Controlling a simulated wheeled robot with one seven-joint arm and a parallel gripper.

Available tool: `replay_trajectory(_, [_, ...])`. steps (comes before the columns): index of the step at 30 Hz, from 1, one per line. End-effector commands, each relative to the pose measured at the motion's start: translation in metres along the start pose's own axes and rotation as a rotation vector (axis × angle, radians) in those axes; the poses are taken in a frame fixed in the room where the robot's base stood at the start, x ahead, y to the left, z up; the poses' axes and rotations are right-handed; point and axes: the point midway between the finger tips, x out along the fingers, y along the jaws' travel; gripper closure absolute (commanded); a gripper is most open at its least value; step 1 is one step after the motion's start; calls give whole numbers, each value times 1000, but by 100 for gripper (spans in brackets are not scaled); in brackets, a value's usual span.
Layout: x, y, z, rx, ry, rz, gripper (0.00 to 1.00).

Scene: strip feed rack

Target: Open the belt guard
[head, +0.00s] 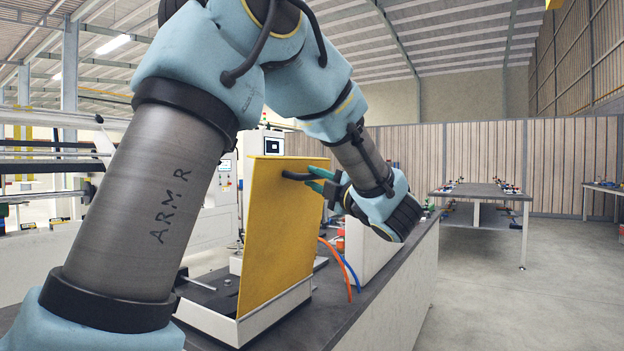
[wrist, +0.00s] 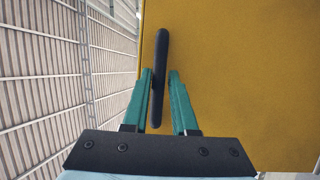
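The belt guard (head: 272,235) is a yellow panel standing upright over a white base (head: 255,322) on the dark bench in the head view. Its flat yellow face also fills the right of the wrist view (wrist: 240,75). A black bar handle (wrist: 161,55) stands out from this face; it also shows near the panel's upper right in the head view (head: 295,176). My gripper (wrist: 161,74) has its green fingers on either side of the handle, close against it, and looks shut on it.
Orange and blue hoses (head: 347,262) hang beside the panel on the bench (head: 385,305). A white box-shaped housing (head: 372,250) stands right behind my wrist. Another table (head: 480,190) stands farther back right. The floor (head: 490,285) to the right is clear.

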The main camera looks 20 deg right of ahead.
Motion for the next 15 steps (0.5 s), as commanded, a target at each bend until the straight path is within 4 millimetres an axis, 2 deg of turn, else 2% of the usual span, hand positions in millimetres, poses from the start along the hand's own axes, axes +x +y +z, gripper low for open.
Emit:
replay_trajectory(1, [0,0,0,0,1,0,68])
replay_trajectory(6, [2,0,-1,-1,3,2,50])
replay_trajectory(15, [-1,0,-1,-2,4,3,50])
